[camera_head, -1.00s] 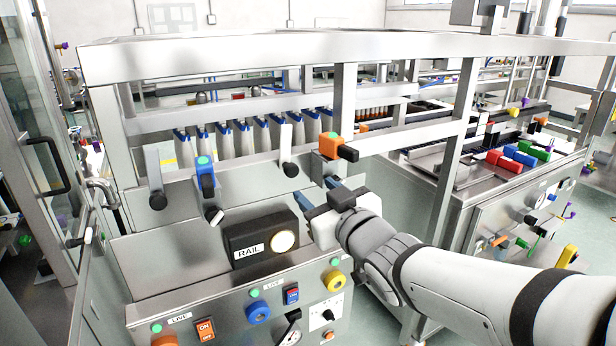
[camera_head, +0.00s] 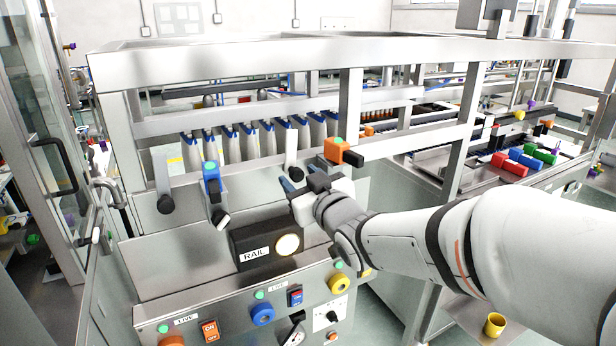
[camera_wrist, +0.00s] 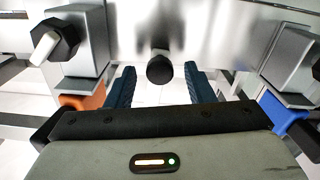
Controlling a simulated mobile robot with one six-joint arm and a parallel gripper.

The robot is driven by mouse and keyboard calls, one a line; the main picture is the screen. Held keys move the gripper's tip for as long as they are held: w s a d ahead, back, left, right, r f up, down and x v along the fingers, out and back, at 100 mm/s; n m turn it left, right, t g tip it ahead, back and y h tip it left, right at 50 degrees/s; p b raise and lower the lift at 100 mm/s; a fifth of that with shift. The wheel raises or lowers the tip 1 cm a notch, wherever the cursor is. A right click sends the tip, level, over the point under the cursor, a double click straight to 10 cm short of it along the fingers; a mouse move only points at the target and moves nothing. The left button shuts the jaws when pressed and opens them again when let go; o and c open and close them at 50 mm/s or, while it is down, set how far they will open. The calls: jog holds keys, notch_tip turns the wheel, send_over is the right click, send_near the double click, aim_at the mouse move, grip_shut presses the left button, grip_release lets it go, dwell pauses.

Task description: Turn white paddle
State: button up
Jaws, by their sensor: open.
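A pale upright paddle (camera_head: 291,146) with a black round knob (camera_head: 296,172) at its lower end hangs on the machine's front, left of the orange block (camera_head: 336,150). My gripper (camera_head: 291,181) is open and empty, just in front of and below that knob. In the wrist view a black round knob (camera_wrist: 160,68) shows between and beyond my two dark blue fingers (camera_wrist: 159,86); contact cannot be told. A white handle (camera_wrist: 44,49) on a black knob shows at the wrist view's left. Another white-tipped knob (camera_head: 221,218) hangs below the blue block (camera_head: 211,171).
Another pale lever (camera_head: 162,175) stands further left. The black RAIL box (camera_head: 264,240) sits below my gripper, above the panel of buttons (camera_head: 262,313). A metal frame post (camera_head: 349,100) rises behind the orange block. Several coloured blocks (camera_head: 523,157) lie at the right.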

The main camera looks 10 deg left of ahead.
grip_shut()
dwell(0.4)
